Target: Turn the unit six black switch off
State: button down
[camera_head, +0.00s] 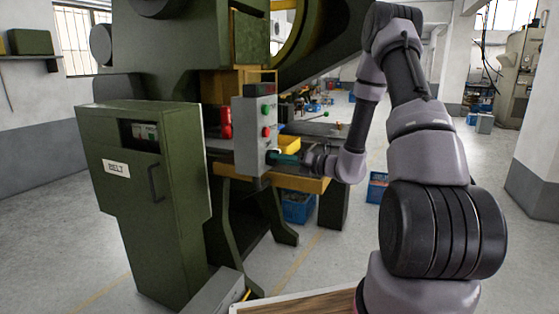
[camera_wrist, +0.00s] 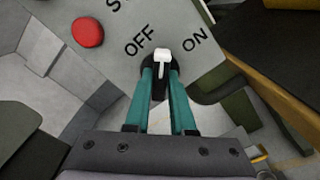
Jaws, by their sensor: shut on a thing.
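The black switch (camera_wrist: 160,65) is a rotary knob with a white pointer mark, on the grey control box (camera_wrist: 205,15). Its white mark lies between the printed words OFF and ON in the wrist view. The teal fingers of my gripper (camera_wrist: 161,82) are shut on the knob from both sides. In the head view the control box (camera_head: 245,150) hangs on the green machine, and my gripper (camera_head: 285,158) reaches its lower part from the right. The switch is hidden there by the fingers.
A red button (camera_wrist: 87,32) is beside the OFF label. In the head view, a green cabinet (camera_head: 130,200) marked BELT stands left of the control box. A yellow bin (camera_head: 289,142) is just behind my gripper. Blue crates (camera_head: 298,208) are on the floor below.

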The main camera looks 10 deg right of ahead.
jog(key=shift+d+f+n, duration=0.1)
jog(key=shift+n, duration=4.4)
jog(key=c, duration=0.8)
grip_release()
jog(key=shift+o, duration=0.2)
jog(key=shift+d, duration=0.1)
jog(key=v, duration=1)
jog(key=shift+s+d, duration=0.2)
jog(key=shift+s, duration=0.05)
